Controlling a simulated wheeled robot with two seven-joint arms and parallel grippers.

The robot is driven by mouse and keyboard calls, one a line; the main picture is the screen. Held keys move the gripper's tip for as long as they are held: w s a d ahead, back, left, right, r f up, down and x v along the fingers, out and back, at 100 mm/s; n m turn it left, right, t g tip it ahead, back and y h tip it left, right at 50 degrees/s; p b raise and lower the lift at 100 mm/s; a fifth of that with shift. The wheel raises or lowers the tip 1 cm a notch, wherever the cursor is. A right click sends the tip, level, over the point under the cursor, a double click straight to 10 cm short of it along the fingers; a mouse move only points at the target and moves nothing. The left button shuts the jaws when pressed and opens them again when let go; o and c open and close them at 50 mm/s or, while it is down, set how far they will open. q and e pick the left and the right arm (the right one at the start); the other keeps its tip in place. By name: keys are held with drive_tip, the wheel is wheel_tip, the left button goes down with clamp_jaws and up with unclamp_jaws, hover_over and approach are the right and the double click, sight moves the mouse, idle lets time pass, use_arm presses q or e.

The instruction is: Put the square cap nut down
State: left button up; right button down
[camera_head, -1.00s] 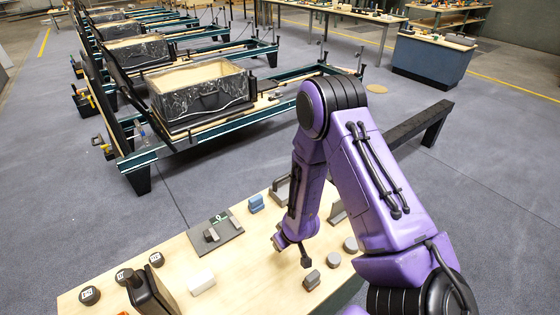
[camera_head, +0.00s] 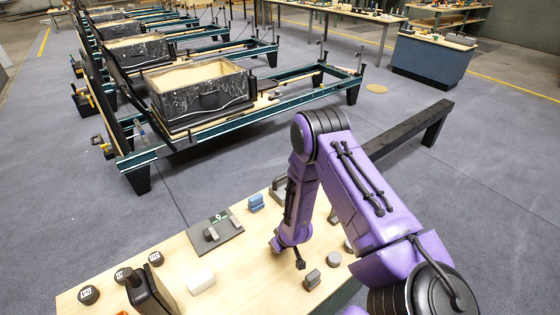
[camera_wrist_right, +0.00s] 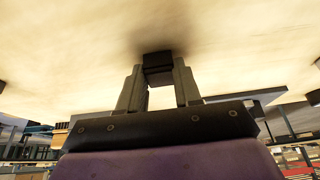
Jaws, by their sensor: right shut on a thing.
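My right gripper (camera_wrist_right: 158,88) is shut on the square cap nut (camera_wrist_right: 158,66), a small dark block pinched between its two fingertips in the right wrist view. The pale wooden tabletop lies right at the nut, with a dark shadow around it. I cannot tell whether the nut touches the wood. In the head view my right arm reaches over the table, and a small dark piece (camera_head: 300,264) shows at its low end; the fingers are mostly hidden there.
On the wooden table (camera_head: 235,290) stand a grey plate with a block (camera_head: 222,232), a blue block (camera_head: 256,203), a white block (camera_head: 201,281), a dark grey block (camera_head: 312,280), round labelled knobs (camera_head: 88,295) at left and a dark upright piece (camera_head: 150,290). Bare wood lies between them.

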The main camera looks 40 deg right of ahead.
drive_tip(key=c, duration=0.8)
unclamp_jaws()
drive_tip(key=p+v, duration=0.1)
drive_tip(key=v, duration=1.1)
drive_tip(key=shift+r, duration=0.4)
